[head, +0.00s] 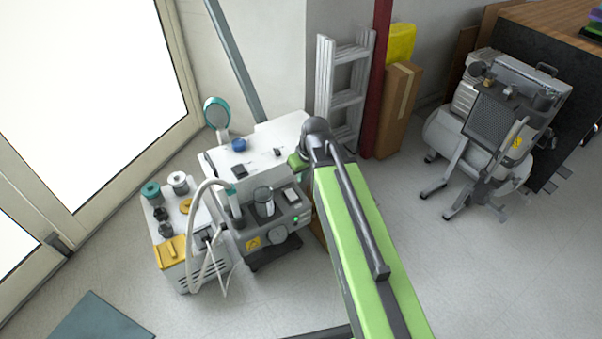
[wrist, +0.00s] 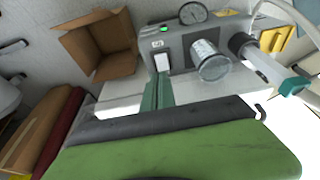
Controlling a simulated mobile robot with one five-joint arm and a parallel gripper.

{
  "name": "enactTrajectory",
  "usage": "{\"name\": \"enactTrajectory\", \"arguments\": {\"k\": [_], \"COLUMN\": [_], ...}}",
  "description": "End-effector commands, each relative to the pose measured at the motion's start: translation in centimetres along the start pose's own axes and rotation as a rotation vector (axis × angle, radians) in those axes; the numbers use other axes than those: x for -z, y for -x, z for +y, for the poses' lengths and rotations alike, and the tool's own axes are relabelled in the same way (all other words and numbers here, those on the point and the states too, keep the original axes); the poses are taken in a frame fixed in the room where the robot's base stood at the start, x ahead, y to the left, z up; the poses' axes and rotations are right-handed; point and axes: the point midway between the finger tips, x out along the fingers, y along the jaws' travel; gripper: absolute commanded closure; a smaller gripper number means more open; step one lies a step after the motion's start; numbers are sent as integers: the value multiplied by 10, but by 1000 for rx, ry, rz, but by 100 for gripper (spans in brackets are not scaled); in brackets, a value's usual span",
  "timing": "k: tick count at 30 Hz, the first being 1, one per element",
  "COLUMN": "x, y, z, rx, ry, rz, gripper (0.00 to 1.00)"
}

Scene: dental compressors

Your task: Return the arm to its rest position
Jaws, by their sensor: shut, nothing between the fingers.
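My arm (head: 362,240) is green and dark grey. It reaches from the bottom of the head view up to the compressor unit in the middle. My gripper (head: 297,161) is at its far end, mostly hidden behind the dark wrist joint, by the right side of the unit's white top. In the wrist view the green fingers (wrist: 157,92) are together and empty, in front of the white switch on the grey panel. Whether they touch the unit cannot be told.
The compressor unit (head: 277,233) has a gauge, a clear cup and a white hose. A side cabinet (head: 203,262) stands left of it. An open cardboard box (wrist: 103,45) lies near it. A ladder (head: 345,95) and a second compressor (head: 497,125) stand behind.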

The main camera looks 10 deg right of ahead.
Motion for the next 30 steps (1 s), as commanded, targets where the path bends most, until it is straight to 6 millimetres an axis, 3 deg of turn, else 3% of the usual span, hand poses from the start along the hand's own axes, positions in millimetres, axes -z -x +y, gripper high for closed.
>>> {"name": "enactTrajectory", "arguments": {"k": [11,14,18,21,26,30], "x": [-6,-35,-99,-83,-68,-52], "y": [0,4,18,59,107,160], "z": [-1,-7,-17,-15,-15,-15], "rx": [0,-4,-49,-50,-49,-49], "ry": [-17,-111,-344,-347,-345,-343], "rz": [-16,-96,-281,-281,-279,-278], "gripper": [100,100,100,100,100,100]}}
